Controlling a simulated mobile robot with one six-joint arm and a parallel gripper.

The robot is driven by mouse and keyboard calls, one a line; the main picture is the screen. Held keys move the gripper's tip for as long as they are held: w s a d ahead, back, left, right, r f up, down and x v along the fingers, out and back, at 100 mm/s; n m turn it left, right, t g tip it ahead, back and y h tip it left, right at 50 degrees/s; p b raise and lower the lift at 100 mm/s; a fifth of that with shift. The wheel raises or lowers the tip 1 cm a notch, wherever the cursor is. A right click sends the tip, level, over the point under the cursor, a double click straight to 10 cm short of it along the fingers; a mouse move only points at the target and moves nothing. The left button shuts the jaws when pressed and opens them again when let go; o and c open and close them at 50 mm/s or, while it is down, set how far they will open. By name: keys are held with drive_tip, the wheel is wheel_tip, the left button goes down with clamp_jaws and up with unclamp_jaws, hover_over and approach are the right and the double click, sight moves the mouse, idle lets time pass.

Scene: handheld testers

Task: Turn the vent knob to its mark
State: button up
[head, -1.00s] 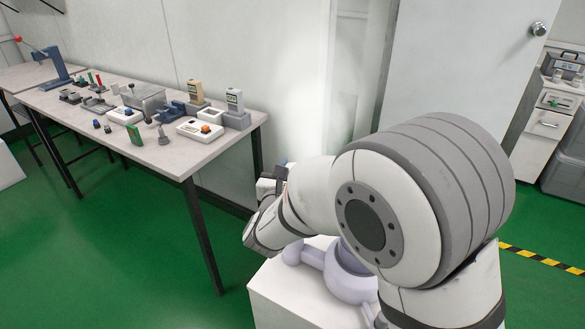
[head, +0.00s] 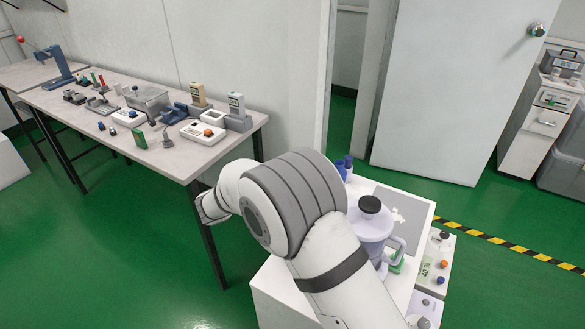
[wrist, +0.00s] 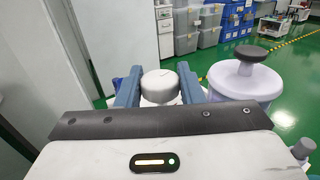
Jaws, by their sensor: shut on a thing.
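In the wrist view my gripper (wrist: 158,90) has its two blue-grey fingers on either side of a white round knob (wrist: 159,80) and is shut on it. The knob's flat top faces up with a faint mark on it. Its lower part is hidden by my gripper body, and I cannot read a target mark. A pale lavender vessel with a black top knob (wrist: 250,56) stands just right of the fingers, apart from them. In the head view the same vessel (head: 369,226) stands on a white stand (head: 280,285). My arm hides the gripper there.
A bench (head: 190,160) with several testers and tools stands at the left. A door (head: 440,90) is behind. Green floor lies open in front of the bench.

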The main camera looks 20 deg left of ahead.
drive_tip(key=shift+r+m+g+h+p, duration=0.1)
drive_tip(key=shift+m+g+h+p, duration=0.95)
drive_tip(key=shift+m+g+h, duration=0.7)
drive_tip(key=shift+h, duration=0.35)
drive_tip(key=o, duration=0.9)
drive_tip(key=shift+o, duration=0.2)
drive_tip(key=shift+a, duration=0.1)
drive_tip(key=v, duration=0.7)
drive_tip(key=shift+s+a, duration=0.3)
